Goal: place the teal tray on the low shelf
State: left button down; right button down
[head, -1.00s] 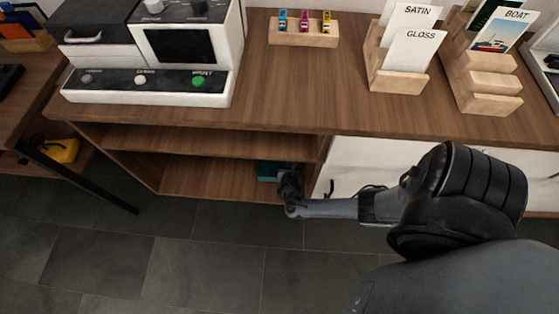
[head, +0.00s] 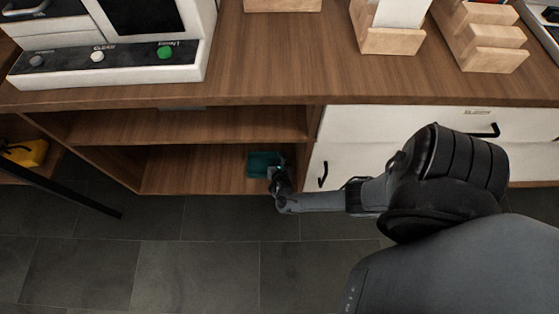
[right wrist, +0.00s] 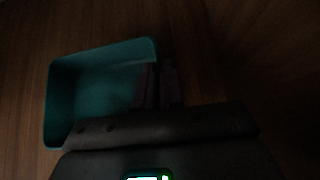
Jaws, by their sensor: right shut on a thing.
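The teal tray (head: 263,163) is at the right end of the low shelf (head: 190,172), inside the open cabinet bay. My right gripper (head: 279,172) is at the tray's right side and shut on it. In the right wrist view the tray (right wrist: 95,88) looks empty, and the gripper's dark fingers (right wrist: 158,85) are at its right wall. Wood lies under the tray in that view; I cannot tell whether the tray touches it. My left gripper is not in view.
An upper shelf (head: 185,127) runs above the low shelf, under the countertop (head: 270,60). White drawers (head: 345,140) with black handles are right of the bay. The left part of the low shelf is bare. A black table leg (head: 75,192) stands at left.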

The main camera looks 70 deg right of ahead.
jog(key=c, duration=1.2)
grip_release()
jog(key=shift+c, duration=0.2)
jog(key=shift+s+a+r+p, duration=0.15)
jog(key=shift+a+r+p, duration=0.15)
jog(key=shift+r+p, duration=0.2)
jog(key=s+a+r+m+y+p, duration=0.1)
jog(key=a+r+m+y+p, duration=0.3)
jog(key=a+r+m, duration=0.55)
jog(key=s+a+r+m+y+p, duration=0.1)
jog(key=a+r+m+y+p, duration=0.4)
jog(key=a, duration=0.9)
jog(key=s+a+r+m, duration=0.1)
jog(key=s+r+m, duration=0.2)
jog(key=r, duration=0.8)
jog(key=s+r+m+b, duration=0.1)
jog(key=s+r+m, duration=0.1)
jog(key=r, duration=0.9)
jog(key=shift+s+a+m+g+y, duration=0.4)
jog(key=shift+m, duration=0.25)
